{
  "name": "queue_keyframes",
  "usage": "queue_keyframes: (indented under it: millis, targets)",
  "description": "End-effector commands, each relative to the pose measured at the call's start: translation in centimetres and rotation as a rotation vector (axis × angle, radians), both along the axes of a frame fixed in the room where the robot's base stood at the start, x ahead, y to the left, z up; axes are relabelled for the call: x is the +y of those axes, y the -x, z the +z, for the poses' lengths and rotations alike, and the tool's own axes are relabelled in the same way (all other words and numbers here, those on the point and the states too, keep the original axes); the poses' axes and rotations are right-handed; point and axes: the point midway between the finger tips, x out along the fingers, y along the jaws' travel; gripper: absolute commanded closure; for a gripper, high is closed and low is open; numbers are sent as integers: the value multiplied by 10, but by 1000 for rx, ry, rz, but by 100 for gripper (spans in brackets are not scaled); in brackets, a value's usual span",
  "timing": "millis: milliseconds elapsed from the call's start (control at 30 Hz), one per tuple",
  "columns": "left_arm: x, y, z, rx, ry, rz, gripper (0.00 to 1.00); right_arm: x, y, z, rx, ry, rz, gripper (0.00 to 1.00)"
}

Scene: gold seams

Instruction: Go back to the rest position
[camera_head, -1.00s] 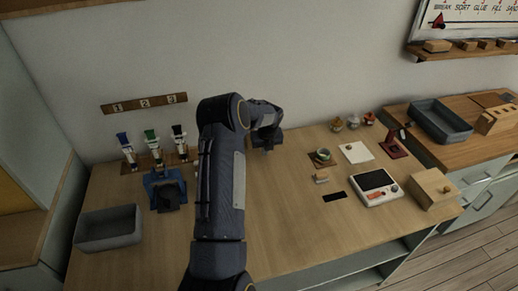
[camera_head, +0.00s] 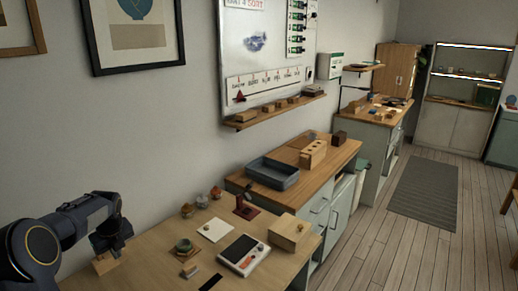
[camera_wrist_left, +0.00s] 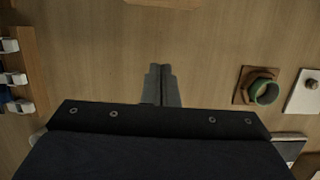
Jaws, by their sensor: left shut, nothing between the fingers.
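My left arm comes in at the lower left of the head view. Its gripper (camera_head: 110,240) is over the back of the wooden worktop (camera_head: 150,262), with a small wooden block (camera_head: 104,264) just below it in the picture. In the left wrist view the two fingers (camera_wrist_left: 161,86) are together, with nothing between them and bare wood around. My right gripper is in neither view.
A round green item on a brown square (camera_head: 184,246), a white pad (camera_head: 215,230), a white device with a dark screen (camera_head: 243,255) and a wooden box (camera_head: 289,233) stand to the right. A grey tray (camera_head: 272,173) sits on the further counter.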

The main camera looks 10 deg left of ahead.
Motion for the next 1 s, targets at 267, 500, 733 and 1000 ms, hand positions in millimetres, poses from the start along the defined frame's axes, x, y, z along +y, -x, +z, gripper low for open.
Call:
queue_keyframes:
  millis: [267, 500, 733, 1000]
  targets:
    - [-103, 50, 92, -215, 206, 523, 100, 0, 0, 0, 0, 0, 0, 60]
    - [-217, 152, 133, -313, 560, 1213, 100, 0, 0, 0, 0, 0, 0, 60]
    - [-299, 244, 117, -201, 868, 1808, 100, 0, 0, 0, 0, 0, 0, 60]
    - [-333, 282, 96, -69, 985, 2099, 100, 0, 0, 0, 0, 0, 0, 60]
